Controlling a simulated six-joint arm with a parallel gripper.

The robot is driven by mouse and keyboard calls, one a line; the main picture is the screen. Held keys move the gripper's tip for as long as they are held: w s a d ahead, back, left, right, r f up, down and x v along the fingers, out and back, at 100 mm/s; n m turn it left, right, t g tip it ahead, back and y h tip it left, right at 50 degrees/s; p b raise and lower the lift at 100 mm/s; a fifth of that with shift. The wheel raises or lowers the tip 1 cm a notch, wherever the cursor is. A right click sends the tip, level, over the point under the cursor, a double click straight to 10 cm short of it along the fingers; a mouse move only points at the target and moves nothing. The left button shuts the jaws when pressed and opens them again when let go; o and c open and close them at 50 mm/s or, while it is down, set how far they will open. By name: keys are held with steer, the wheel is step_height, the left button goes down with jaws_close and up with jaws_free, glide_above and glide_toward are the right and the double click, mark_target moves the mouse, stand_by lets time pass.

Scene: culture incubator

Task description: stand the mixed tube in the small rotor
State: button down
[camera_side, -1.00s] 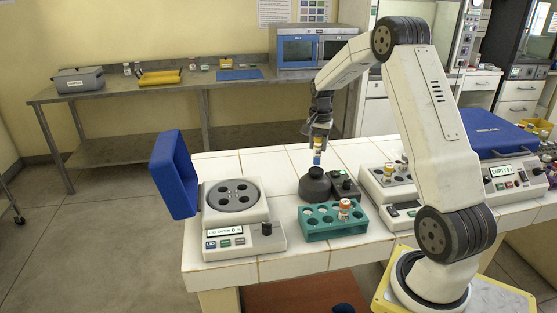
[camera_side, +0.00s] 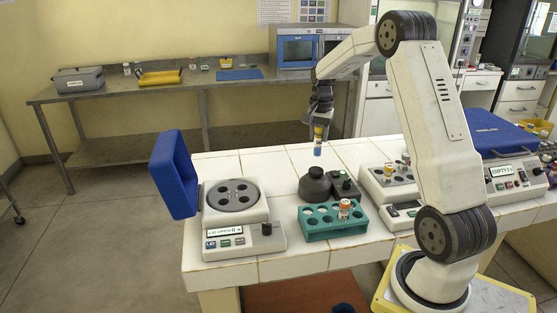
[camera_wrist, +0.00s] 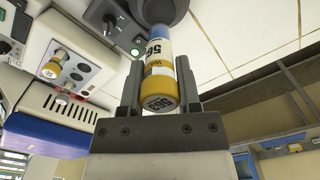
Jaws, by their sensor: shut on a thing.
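My gripper (camera_side: 321,110) is shut on a tube with a yellow cap and a blue lower part (camera_side: 318,141). It holds the tube upright in the air, above and behind the dark vortex mixer (camera_side: 315,187). The wrist view shows the same tube (camera_wrist: 159,65) between my two fingers (camera_wrist: 159,88), with a printed label and number on its cap. The small rotor (camera_side: 235,194), a grey disc with several holes, sits in the white centrifuge at the left. Its blue lid (camera_side: 174,174) stands open, and its display (camera_side: 224,231) seems to read LID OPEN.
A teal rack (camera_side: 318,230) in front of the mixer holds one orange-and-white capped tube (camera_side: 344,208). A white block device (camera_side: 378,190) with tubes stands at the right. Bare white tiles lie behind the centrifuge and mixer.

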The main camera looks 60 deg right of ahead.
steer(key=w+a+n, duration=0.3)
steer(key=w+a, duration=0.3)
steer(key=a, duration=0.5)
steer(key=w+a+n, duration=0.3)
steer(key=w+a, duration=0.2)
steer(key=a, duration=0.6)
steer(key=shift+w+a+f, duration=0.15)
steer(key=shift+w+a, duration=0.05)
steer(key=shift+w, duration=0.15)
steer(key=shift+f, duration=0.2)
steer(key=shift+f, duration=2.7)
steer(key=shift+f, duration=0.55)
steer(key=shift+f, duration=0.6)
steer(key=shift+f, duration=0.25)
